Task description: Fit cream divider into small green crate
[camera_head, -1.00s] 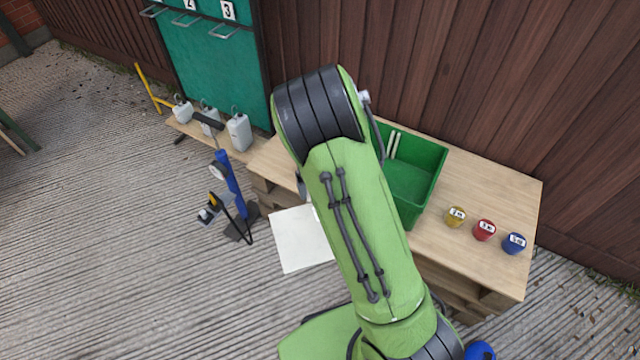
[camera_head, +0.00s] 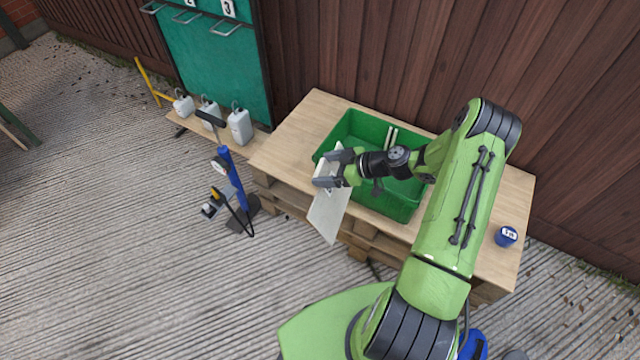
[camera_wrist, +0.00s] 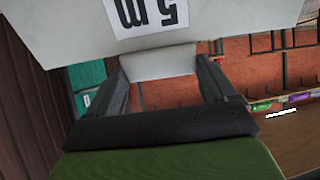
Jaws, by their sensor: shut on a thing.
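The cream divider (camera_head: 328,212) is a flat pale panel. My gripper (camera_head: 331,168) is shut on its upper edge, and the panel hangs tilted in front of the crate's front left side, apart from its inside. In the wrist view the divider (camera_wrist: 70,25) fills the top, with a label reading "5 m" upside down, and my gripper (camera_wrist: 165,75) grips its edge. The small green crate (camera_head: 347,128) stands on the pallet table. Two pale upright strips (camera_head: 391,136) show on its back inner wall. My wrist and forearm hide part of the crate's middle and right side.
The wooden pallet table (camera_head: 290,135) has free room left of the crate. A blue labelled pot (camera_head: 506,236) stands at its right. A blue floor pump (camera_head: 232,180) and several white jugs (camera_head: 240,126) stand to the left. A wooden fence (camera_head: 350,50) rises behind.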

